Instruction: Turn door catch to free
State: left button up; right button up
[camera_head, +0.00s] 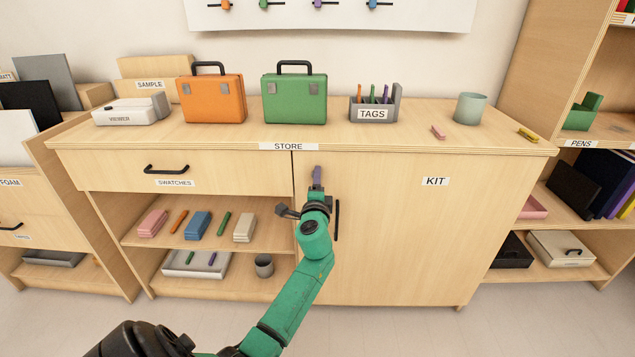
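The purple door catch (317,176) is on the upper left of the cabinet door labelled KIT (400,240), near the door's left edge. Its visible part stands about upright; its lower end is hidden behind my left gripper. The door looks closed. My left gripper (302,207) is just below the catch, in front of the door's left edge. Whether it touches the catch, and how far its fingers are apart, I cannot tell. A black vertical door handle (337,220) is just right of the gripper. My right gripper is not in view.
A drawer labelled SWATCHES (220,179) and open shelves with small blocks (197,225) and a white tray (196,264) are left of the door. Cases (212,99) and a TAGS holder (378,106) stand on top. The door front right of its handle is clear.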

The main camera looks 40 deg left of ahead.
pick_arm(q)
jog(key=o, duration=1.4)
